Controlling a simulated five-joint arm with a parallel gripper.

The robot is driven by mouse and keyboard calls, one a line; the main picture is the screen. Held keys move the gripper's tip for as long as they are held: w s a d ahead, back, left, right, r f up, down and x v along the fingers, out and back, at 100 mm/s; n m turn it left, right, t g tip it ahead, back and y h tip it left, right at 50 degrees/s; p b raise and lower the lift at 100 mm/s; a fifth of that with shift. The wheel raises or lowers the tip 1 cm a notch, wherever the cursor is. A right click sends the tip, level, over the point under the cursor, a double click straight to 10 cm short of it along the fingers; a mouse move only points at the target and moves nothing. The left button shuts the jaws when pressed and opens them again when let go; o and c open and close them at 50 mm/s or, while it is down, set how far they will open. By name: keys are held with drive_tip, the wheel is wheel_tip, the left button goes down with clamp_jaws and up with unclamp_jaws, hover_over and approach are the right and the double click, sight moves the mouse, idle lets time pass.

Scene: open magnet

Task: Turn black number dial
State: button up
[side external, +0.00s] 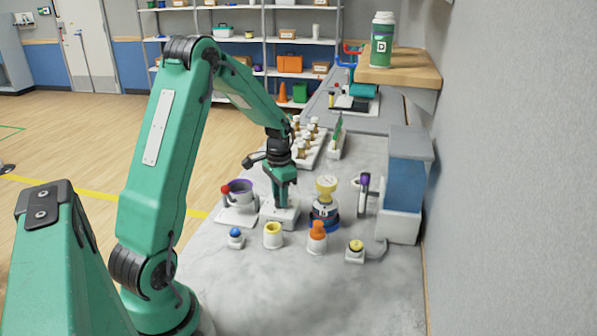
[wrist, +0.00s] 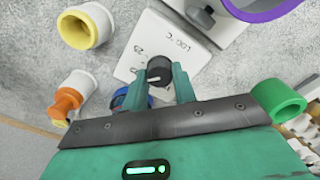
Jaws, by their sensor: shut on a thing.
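The black number dial (wrist: 159,69) sits on a white plate (wrist: 128,65) with small dark markings, with a pale pointer line on the dial's face. My gripper (wrist: 160,80) reaches down over it, with one green finger on each side of the dial, shut on it. In the side external view my gripper (side external: 283,204) points straight down at the white plate (side external: 270,213) on the grey counter. There the fingers hide the dial. The exact number the dial points to is too small to read.
A purple-rimmed pot (side external: 241,190) stands close on the left. A yellow-topped device (side external: 326,190) stands close on the right. A yellow-rimmed cup (side external: 273,236), an orange knob (side external: 317,231) and a blue button (side external: 235,236) sit in front. The counter's front part is clear.

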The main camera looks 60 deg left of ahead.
drive_tip(key=shift+r+m, duration=0.1)
drive_tip(key=shift+m, duration=0.4)
drive_tip(key=o, duration=1)
drive_tip(key=shift+r, duration=3.85)
